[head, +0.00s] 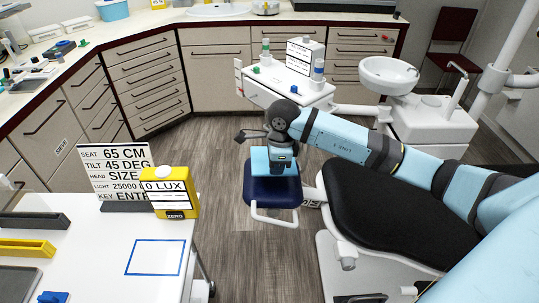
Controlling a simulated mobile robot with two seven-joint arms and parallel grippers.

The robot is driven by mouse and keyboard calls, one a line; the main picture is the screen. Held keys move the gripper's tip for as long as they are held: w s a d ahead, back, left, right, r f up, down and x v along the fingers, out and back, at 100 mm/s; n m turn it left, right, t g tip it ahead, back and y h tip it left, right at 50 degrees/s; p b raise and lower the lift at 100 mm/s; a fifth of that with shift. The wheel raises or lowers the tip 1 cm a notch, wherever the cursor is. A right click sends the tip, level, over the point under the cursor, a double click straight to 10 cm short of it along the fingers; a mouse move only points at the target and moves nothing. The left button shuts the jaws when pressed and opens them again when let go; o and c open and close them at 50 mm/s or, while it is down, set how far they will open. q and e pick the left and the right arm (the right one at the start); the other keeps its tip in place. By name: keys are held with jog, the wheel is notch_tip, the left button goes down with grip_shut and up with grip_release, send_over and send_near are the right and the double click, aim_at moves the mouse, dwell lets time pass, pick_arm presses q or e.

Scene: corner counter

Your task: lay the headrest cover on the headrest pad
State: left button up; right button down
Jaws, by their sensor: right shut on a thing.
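The headrest pad (270,193) is dark blue and sits at the head end of the dental chair, in the middle of the head view. The headrest cover (260,158) is a light blue flat piece over the back part of the pad. My right gripper (281,164) points down at the cover and is shut on it. The gripper hides part of the cover, and I cannot tell whether the cover touches the pad. My left gripper is not in view.
The black chair seat (385,205) lies right of the pad. A white side table (100,260) at front left bears a yellow box (178,192), a sign card (112,170) and a blue-outlined square (155,257). A white instrument unit (285,85) stands behind my gripper. Open floor lies left of the pad.

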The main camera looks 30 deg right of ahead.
jog(key=shift+d+m, duration=0.15)
jog(key=shift+m, duration=0.15)
jog(key=shift+f, duration=0.1)
jog(key=shift+s+f+b, duration=0.1)
jog(key=shift+f+b, duration=0.3)
notch_tip(320, 180, down, 2)
jog(key=shift+f+b, duration=0.15)
jog(key=shift+b, duration=0.45)
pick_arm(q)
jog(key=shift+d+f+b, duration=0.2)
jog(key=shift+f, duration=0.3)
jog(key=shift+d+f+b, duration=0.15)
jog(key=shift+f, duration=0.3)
pick_arm(e)
jog(key=shift+f, duration=0.7)
jog(key=shift+a, duration=0.2)
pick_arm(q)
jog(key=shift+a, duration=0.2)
pick_arm(e)
jog(key=c, duration=1.2)
grip_release()
